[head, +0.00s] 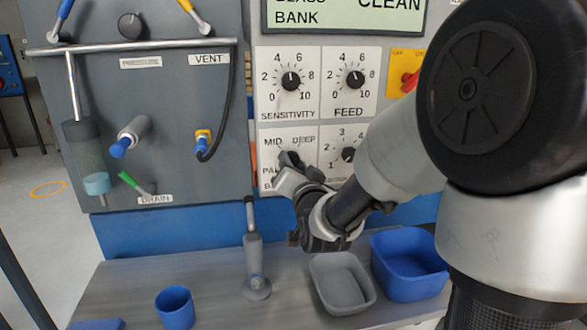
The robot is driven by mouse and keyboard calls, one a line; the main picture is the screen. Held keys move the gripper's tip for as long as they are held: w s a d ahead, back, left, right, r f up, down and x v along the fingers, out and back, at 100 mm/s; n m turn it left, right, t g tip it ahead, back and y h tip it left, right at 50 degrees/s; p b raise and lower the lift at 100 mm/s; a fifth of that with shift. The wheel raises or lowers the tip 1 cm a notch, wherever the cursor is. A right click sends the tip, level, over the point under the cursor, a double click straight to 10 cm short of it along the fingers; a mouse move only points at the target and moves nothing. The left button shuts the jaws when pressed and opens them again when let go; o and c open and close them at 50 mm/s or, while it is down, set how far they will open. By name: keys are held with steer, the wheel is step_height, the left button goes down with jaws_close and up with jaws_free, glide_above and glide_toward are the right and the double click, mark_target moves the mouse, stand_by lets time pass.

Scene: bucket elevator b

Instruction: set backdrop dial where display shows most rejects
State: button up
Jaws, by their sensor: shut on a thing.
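The control panel (261,107) faces me with several black dials. My gripper (290,165) is at the lower left dial, whose scale shows "MID" and "DEEP" and a partly covered word starting "PA". It is shut on that dial's knob (289,157), which is mostly hidden behind the fingers, so its pointer cannot be read. The dial's name label is hidden too, apart from a first letter like "B". The display (345,14) above is cut off by the frame top; it reads "BANK" and "CLEAN", with a partly cut word above "BANK". No reject figure is visible.
The sensitivity dial (291,81) and feed dial (355,79) sit above my gripper. Another numbered dial (348,154) is close on its right. A red switch (408,81) is partly behind my arm. A grey tray (341,283), blue bin (410,265) and blue cup (175,307) stand on the bench below.

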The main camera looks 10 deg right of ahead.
steer(key=m+b, duration=0.1)
steer(key=m, duration=0.4)
steer(key=shift+m, duration=0.3)
steer(key=m+b, duration=0.1)
steer(key=m, duration=0.4)
steer(key=shift+r, duration=0.1)
steer(key=shift+m, duration=0.3)
steer(key=o, duration=1)
steer(key=shift+o, duration=0.2)
steer(key=shift+b, duration=0.3)
